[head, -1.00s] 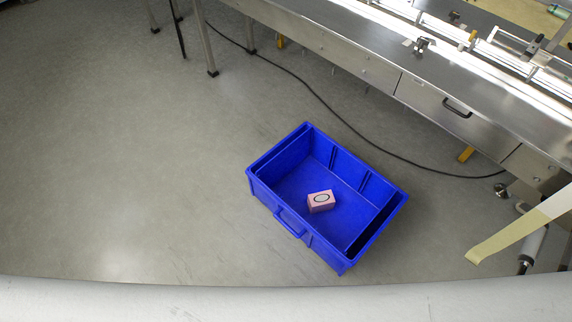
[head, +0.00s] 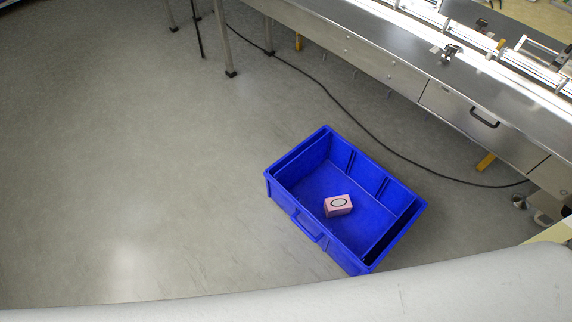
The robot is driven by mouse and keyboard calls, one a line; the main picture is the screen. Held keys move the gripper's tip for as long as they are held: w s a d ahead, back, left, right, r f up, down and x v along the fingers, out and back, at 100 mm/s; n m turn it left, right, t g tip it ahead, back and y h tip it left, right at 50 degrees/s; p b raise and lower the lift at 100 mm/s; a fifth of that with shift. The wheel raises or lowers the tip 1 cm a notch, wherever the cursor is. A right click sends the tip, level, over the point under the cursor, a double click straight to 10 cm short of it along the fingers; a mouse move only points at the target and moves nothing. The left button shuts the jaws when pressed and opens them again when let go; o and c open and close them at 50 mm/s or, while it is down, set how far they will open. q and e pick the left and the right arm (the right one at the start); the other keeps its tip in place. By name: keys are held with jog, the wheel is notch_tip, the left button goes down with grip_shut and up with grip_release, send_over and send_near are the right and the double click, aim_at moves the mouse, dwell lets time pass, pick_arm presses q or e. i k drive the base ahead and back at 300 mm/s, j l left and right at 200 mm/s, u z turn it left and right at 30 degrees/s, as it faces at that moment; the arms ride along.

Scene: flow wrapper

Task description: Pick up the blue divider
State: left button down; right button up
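A blue crate (head: 312,241) stands on the floor right of centre in the head view, with a handle on its near side. Inside it, near the right end, a thin blue upright panel (head: 393,231) runs parallel to the end wall; it looks like a divider. A similar inner line shows by the left end, but I cannot tell whether it is a separate panel. Neither of my grippers is in view.
A long metal machine (head: 400,75) with legs and a drawer handle runs across the upper right. A black cable (head: 350,116) lies on the floor between it and the crate. The floor on the left is clear.

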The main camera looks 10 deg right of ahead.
aim_at(300, 166)
jog(key=i+j+u, duration=0.45)
jog(key=j, duration=0.25)
jog(key=i+j+u, duration=0.45)
jog(key=i, duration=0.2)
jog(key=i+z, duration=0.3)
jog(key=i, duration=0.15)
jog(key=i+j+z, duration=0.3)
jog(key=i+l, duration=0.05)
jog(key=i, duration=0.05)
